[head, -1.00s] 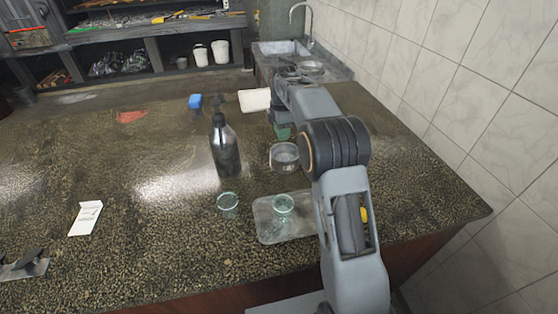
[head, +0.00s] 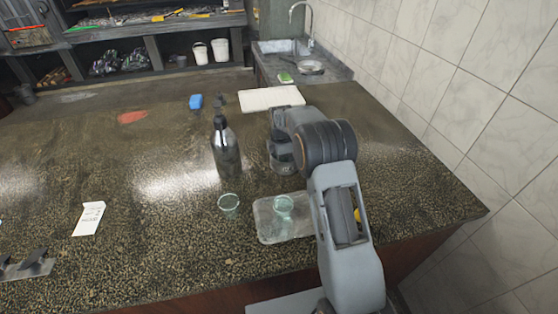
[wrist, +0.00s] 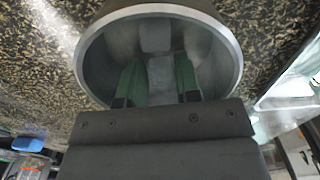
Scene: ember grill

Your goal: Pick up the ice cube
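A round metal ice bucket (wrist: 232,50) fills the top middle of the wrist view. In the head view the bucket (head: 281,160) stands on the counter, partly hidden by my arm. Inside it, a pale, translucent ice cube (wrist: 160,76) lies between the two green fingers of my gripper (wrist: 160,62). A second pale cube (wrist: 155,36) lies beyond the fingertips. My gripper reaches into the bucket with its fingers apart, one on each side of the nearer cube. Whether they touch it is hard to tell. The fingers are hidden in the head view.
A dark bottle (head: 227,155) stands left of the bucket. A glass (head: 229,204) stands in front, and another glass (head: 283,205) sits on a tray (head: 268,230). A white board (head: 270,98) and a blue sponge (head: 196,101) lie behind. The counter's left is mostly clear.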

